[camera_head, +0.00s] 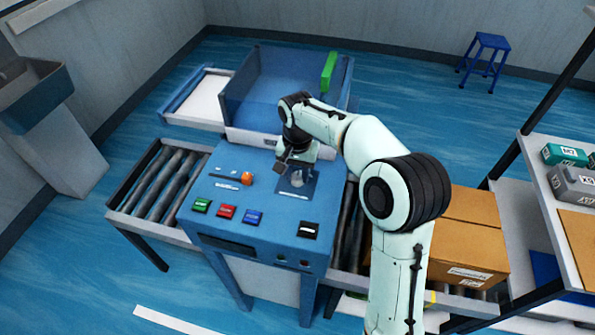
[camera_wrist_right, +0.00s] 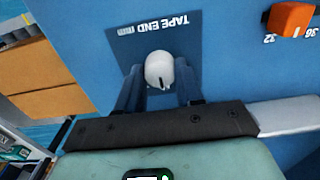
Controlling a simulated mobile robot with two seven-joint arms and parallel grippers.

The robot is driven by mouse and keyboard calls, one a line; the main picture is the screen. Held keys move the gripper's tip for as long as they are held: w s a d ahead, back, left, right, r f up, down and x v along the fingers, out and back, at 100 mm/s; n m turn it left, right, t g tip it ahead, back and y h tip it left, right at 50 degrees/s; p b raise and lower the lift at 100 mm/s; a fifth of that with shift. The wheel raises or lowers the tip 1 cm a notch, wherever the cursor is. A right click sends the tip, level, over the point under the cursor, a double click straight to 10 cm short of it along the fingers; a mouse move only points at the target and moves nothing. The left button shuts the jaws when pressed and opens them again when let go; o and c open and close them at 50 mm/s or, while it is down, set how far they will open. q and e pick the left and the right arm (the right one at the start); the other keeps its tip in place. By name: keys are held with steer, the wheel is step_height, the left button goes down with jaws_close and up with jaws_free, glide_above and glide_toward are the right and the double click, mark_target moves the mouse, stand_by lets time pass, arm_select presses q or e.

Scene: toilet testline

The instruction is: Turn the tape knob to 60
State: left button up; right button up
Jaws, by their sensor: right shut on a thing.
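The tape knob is a small pale, rounded knob (camera_wrist_right: 158,68) with a dark pointer mark, on a dark "TAPE END mm" plate (camera_wrist_right: 205,45) in the right wrist view. In the head view the plate (camera_head: 297,186) lies on the right part of the blue machine's top panel. My right gripper (camera_wrist_right: 159,84) has one finger on each side of the knob and is shut on it; in the head view it (camera_head: 296,168) comes down over the plate from behind. Scale numbers around the knob are not readable. My left gripper is not in view.
An orange knob (camera_head: 247,178) sits left of the plate, by a scale. Green (camera_head: 201,205), red (camera_head: 226,212), blue (camera_head: 253,217) and black (camera_head: 308,230) buttons line the panel's front. Roller conveyors flank the machine; a cardboard box (camera_head: 465,235) is on the right one.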

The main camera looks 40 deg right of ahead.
mark_target(297, 176)
steer(key=o, duration=1)
steer(key=shift+o, duration=0.2)
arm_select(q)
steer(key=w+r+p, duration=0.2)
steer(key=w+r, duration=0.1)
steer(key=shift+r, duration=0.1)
arm_select(e)
step_height(297, 176, up, 13)
steer(key=shift+r, duration=0.2)
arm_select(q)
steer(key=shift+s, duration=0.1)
